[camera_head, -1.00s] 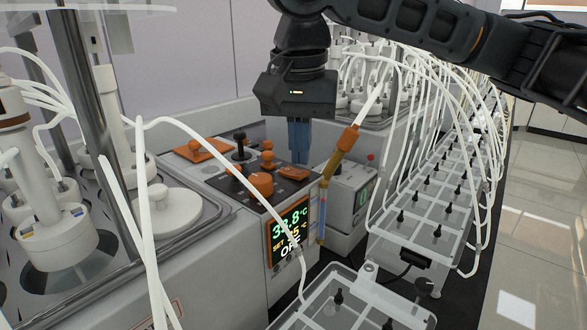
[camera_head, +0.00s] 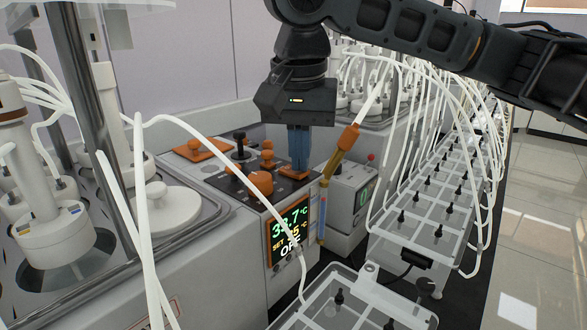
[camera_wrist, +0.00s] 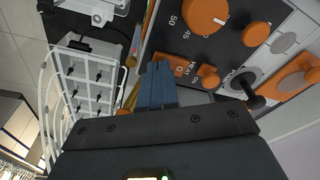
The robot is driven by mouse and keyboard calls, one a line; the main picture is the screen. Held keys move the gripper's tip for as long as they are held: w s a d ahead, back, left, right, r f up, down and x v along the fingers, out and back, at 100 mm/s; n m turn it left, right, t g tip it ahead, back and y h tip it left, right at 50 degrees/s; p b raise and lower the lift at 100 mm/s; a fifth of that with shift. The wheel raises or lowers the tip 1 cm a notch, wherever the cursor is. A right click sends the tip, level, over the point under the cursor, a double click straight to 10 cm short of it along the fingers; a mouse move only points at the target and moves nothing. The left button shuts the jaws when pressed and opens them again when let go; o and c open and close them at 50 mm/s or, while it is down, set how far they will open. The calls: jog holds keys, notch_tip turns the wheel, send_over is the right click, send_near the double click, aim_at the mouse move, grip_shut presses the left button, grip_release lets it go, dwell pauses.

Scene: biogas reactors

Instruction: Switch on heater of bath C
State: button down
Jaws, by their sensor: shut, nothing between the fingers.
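The bath's control panel (camera_head: 228,185) is dark with orange controls. Its display (camera_head: 288,232) reads about 33.7 °C, a partly covered set value and OFF. A flat orange rocker switch (camera_head: 288,169) lies at the panel's right end; it also shows in the wrist view (camera_wrist: 181,70) with white lettering. My gripper (camera_head: 299,172) points down with its blue fingers shut and empty. The fingertips (camera_wrist: 161,66) are at the switch's edge and hide part of it. I cannot tell whether they press it. No letter C is readable on the bath.
An orange dial (camera_head: 259,184) and orange and black knobs stand close beside the fingers. A white hose (camera_head: 215,150) crosses in front of the panel. An orange-ended tube (camera_head: 348,138) is just right of the gripper. Clear trays (camera_head: 352,300) stand at the front right.

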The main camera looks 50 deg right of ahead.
jog(key=shift+f, duration=0.15)
notch_tip(320, 180, up, 7)
jog(key=p, duration=0.6)
jog(key=shift+p, duration=0.4)
jog(key=shift+s, duration=0.1)
dwell(0.4)
